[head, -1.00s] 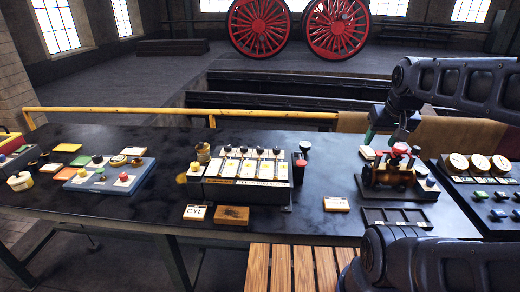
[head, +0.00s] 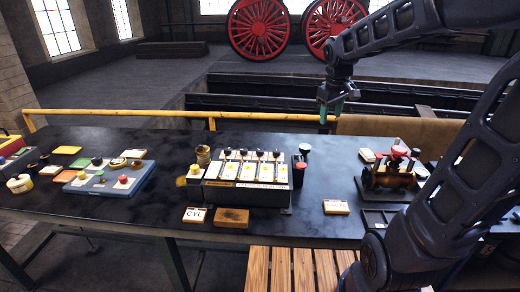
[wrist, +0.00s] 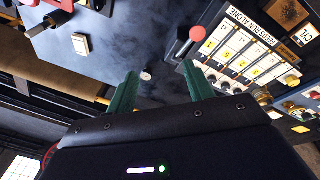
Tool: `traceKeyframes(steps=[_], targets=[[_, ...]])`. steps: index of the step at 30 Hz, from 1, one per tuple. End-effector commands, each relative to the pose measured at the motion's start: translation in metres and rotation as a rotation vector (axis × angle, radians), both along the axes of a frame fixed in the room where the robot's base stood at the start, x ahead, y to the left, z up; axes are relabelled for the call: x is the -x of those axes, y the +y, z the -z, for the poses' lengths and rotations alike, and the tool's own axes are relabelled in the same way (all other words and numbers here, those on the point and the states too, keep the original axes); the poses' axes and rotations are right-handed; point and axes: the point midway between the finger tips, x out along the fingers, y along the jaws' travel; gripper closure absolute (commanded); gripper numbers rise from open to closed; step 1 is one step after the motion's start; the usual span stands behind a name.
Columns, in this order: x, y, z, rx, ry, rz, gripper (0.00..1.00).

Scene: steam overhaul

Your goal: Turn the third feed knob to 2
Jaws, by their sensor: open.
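The feed box (head: 240,194) stands in the middle of the bench, with several white strips in a row and a dark knob at the top of each. The third knob from the left (head: 260,154) is small; its setting is too small to read. The box also shows in the wrist view (wrist: 245,52), tilted at the upper right, with a label that seems to read "FEEDS RUN ALONE". My gripper (head: 331,110) is open and empty, above and behind the bench, right of the box. Its green fingers also show apart in the wrist view (wrist: 160,76).
A red-topped lever (head: 301,166) and a dark post with a pale top (head: 305,150) stand right of the box. A brass fitting with a red handle (head: 392,170) stands further right. A blue board (head: 140,176) lies left. Bare bench (head: 335,178) separates box and fitting.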

Motion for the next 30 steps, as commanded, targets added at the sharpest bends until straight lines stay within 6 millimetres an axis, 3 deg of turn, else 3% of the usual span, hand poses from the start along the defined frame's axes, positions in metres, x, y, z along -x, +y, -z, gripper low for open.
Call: traceKeyframes(steps=[6, 15, 24, 30], targets=[[-0.044, 0.052, 0.017, 0.041, 0.061, -0.205, 0.48], [-0.092, 0.131, 0.053, 0.073, 0.136, -0.487, 0.48], [-0.123, 0.211, 0.097, 0.076, 0.203, -0.745, 0.48], [-0.13, 0.238, 0.115, 0.073, 0.225, -0.835, 0.48]])
